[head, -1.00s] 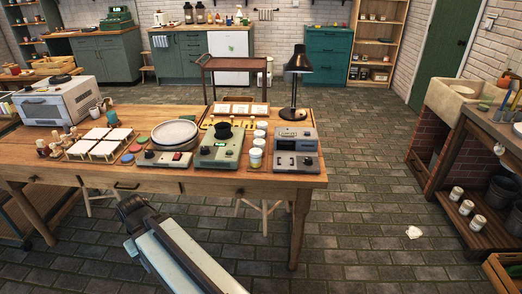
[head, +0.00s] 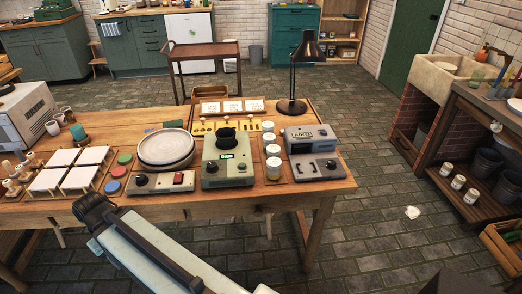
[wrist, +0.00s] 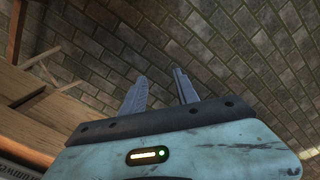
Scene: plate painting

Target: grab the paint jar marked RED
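Several small jars with pale lids stand in a row on the wooden table, between the green-grey device and the grey device. The nearest, an amber-looking jar (head: 274,169), is at the front, with a white-lidded jar (head: 273,151) behind it. No RED marking can be read on any jar. My gripper (wrist: 160,75) shows in the wrist view with its two fingers apart and nothing between them. Only paving shows beyond the fingers, with wooden beams at the left. In the head view my arm is in front of the table, away from the jars; the fingers cannot be made out there.
The green-grey device (head: 228,170) is left of the jars, and the grey device (head: 314,165) is right. A black lamp (head: 292,105) stands behind. A round grey plate (head: 166,147) is further left. More white jars (head: 458,182) sit on a low shelf at right. The paved floor between is mostly clear.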

